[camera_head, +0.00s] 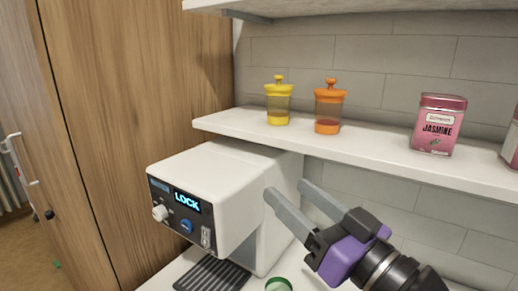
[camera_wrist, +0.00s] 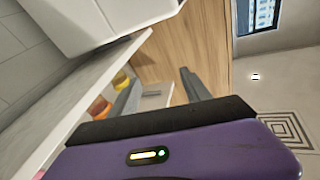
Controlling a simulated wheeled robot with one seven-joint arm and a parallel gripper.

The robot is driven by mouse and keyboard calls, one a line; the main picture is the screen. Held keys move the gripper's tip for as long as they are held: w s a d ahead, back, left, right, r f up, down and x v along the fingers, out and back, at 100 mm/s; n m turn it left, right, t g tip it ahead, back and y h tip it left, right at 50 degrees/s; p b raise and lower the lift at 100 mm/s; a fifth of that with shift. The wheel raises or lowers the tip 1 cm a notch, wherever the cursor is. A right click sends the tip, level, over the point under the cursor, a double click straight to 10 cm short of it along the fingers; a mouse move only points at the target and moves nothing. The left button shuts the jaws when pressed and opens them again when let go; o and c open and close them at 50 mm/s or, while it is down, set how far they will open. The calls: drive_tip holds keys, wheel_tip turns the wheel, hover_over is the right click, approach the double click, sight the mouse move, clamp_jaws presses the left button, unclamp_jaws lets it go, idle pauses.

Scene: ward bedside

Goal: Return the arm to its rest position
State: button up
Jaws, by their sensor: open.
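My gripper (camera_head: 287,202) is purple with two grey fingers. It is open, with nothing between the fingers. In the head view it reaches in from the lower right, in front of the right side of a white machine (camera_head: 240,165) whose display reads LOCK. From this view I cannot tell whether a finger touches the machine. In the wrist view the gripper's fingers (camera_wrist: 160,95) are spread apart, and a wooden panel shows beyond them.
A shelf (camera_head: 400,172) above holds a yellow jar (camera_head: 278,103), an orange jar (camera_head: 328,108) and a pink jasmine tin (camera_head: 438,125). A green round object (camera_head: 279,285) is low by the machine. A wooden cabinet (camera_head: 140,90) stands left.

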drive_tip(key=s+d+f+m+t+h, duration=0.3)
drive_tip(key=s+d+f+m+h, duration=0.1)
drive_tip(key=d+m+h, duration=0.25)
drive_tip(key=s+d+f+m+t+h, duration=0.3)
drive_tip(key=s+d+f+m+h, duration=0.15)
drive_tip(key=d+h, duration=0.2)
drive_tip(key=s+d+f+n+g+y+b, duration=0.1)
drive_tip(key=s+f+n+g, duration=0.4)
drive_tip(key=s+f, duration=1.8)
drive_tip(key=s+g+b, duration=0.1)
drive_tip(key=s+g, duration=0.1)
drive_tip(key=s, duration=0.2)
drive_tip(key=shift+d+f+n, duration=0.15)
drive_tip(key=shift+f+n, duration=0.15)
drive_tip(key=shift+n, duration=0.1)
